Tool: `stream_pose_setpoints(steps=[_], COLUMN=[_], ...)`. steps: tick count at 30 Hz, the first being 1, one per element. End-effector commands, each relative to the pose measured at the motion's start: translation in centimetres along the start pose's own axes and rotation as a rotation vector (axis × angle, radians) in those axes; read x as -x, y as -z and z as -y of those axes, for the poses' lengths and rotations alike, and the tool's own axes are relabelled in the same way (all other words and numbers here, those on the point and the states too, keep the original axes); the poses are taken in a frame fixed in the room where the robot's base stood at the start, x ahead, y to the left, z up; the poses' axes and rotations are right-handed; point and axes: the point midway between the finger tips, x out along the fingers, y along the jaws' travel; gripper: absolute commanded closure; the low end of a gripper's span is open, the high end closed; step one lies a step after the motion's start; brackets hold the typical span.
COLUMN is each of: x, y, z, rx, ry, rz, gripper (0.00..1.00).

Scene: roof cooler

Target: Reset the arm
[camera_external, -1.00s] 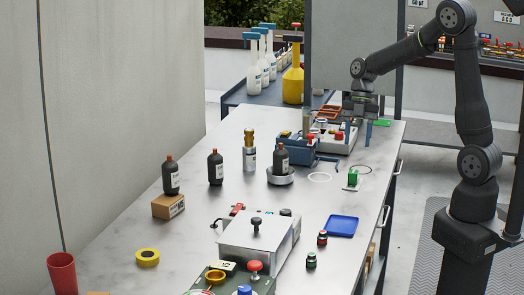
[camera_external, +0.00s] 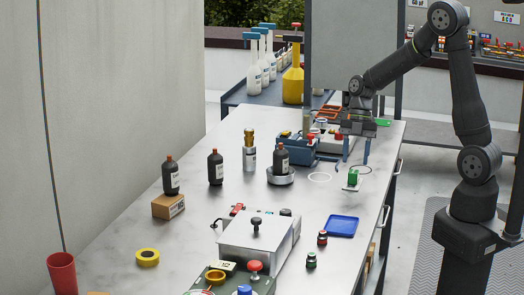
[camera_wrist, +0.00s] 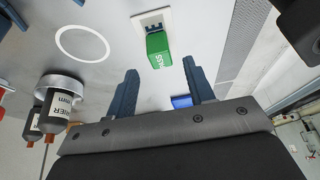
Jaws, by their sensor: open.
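My gripper (camera_external: 357,160) is open and empty, with its two blue fingers apart and pointing down over the far right part of the table. In the wrist view the fingers (camera_wrist: 160,92) spread on either side of the middle. A green block (camera_external: 352,176) stands on a small white plate (camera_external: 351,188) just below and in front of the fingers. The block also shows in the wrist view (camera_wrist: 158,55), ahead of the fingertips and apart from them.
Dark bottles stand to the left, one on a round metal base (camera_external: 280,179). A white ring (camera_external: 319,177) lies beside the block. A blue tray (camera_external: 342,226) lies nearer. Blue equipment (camera_external: 296,151) stands left of my gripper. The table's right edge is close.

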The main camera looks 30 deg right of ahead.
Motion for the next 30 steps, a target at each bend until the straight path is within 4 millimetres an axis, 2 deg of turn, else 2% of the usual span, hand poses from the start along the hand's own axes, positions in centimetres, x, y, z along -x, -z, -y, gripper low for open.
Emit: stream_pose_setpoints(steps=[1,8,12,16,30], x=[-1.2,-5.7,-3.7,-2.6,-2.0], y=[0.1,0.0,0.6,1.1,1.3], z=[0.1,0.1,-0.1,0.0,0.0], rx=[0.001,0.0,0.003,0.001,0.001], ry=[0.005,0.005,-0.004,-0.003,0.0], rz=[-0.002,0.0,0.002,0.001,0.0], gripper=[0.52,0.52,0.52,0.52,0.52])
